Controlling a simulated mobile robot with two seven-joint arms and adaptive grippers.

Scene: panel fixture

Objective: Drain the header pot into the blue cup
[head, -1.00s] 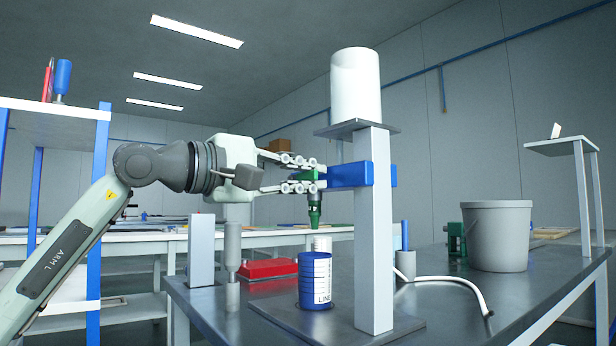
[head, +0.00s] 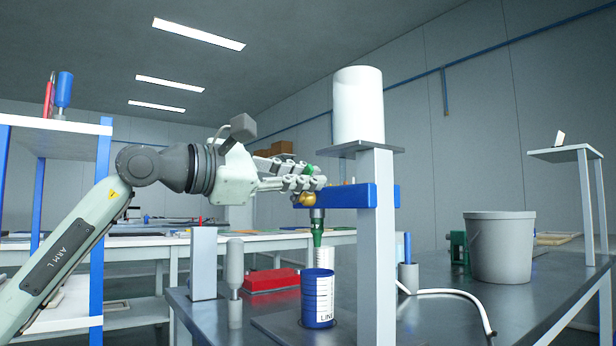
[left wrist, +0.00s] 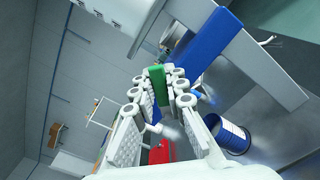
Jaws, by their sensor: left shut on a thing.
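The white header pot (head: 358,104) stands on a plate on top of a grey post. A blue arm (head: 345,196) on the post carries a tap with a brass-coloured part (head: 307,199) and a green nozzle (head: 317,235). The blue cup (head: 317,320), with a white scaled label, stands upright beneath the nozzle; it also shows in the left wrist view (left wrist: 232,138). My left gripper (head: 308,176) is shut on the green tap handle (left wrist: 157,84). A pale shape shows between nozzle and cup; I cannot tell if it is liquid. My right gripper is not in view.
A red box (head: 272,280) and a grey cylinder (head: 234,268) stand left of the cup, near a pale upright block (head: 203,262). A grey bucket (head: 499,248) stands at the right. A white hose (head: 450,293) lies on the bench right of the post.

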